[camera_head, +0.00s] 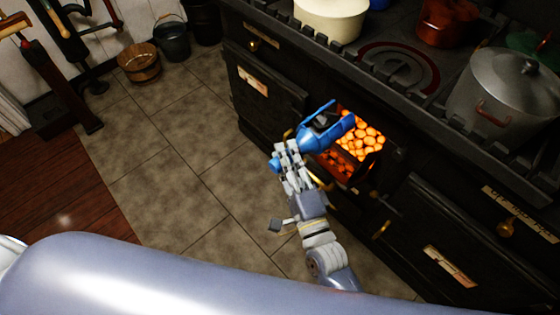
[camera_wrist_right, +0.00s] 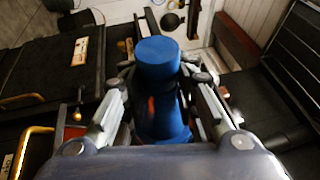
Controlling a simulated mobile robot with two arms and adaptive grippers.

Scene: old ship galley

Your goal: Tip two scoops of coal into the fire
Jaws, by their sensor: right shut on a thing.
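My right gripper (camera_head: 292,165) is shut on the handle of a blue scoop (camera_head: 327,135), just in front of the stove's open firebox. In the right wrist view the scoop's blue handle (camera_wrist_right: 158,62) stands between the two fingers of the right gripper (camera_wrist_right: 160,95). The scoop's tip is at the left edge of the fire opening in the picture. A dark patch shows in the scoop; I cannot tell if it is coal. The fire (camera_head: 366,140) glows orange inside the opening. My left gripper is not in view.
The black stove (camera_head: 265,88) fills the right side. A cream pot (camera_head: 330,18), a copper pot (camera_head: 445,22) and a large lidded grey pot (camera_head: 505,95) stand on top. A wooden bucket (camera_head: 139,64) and a dark bucket (camera_head: 173,42) stand at the wall. The tiled floor between is clear.

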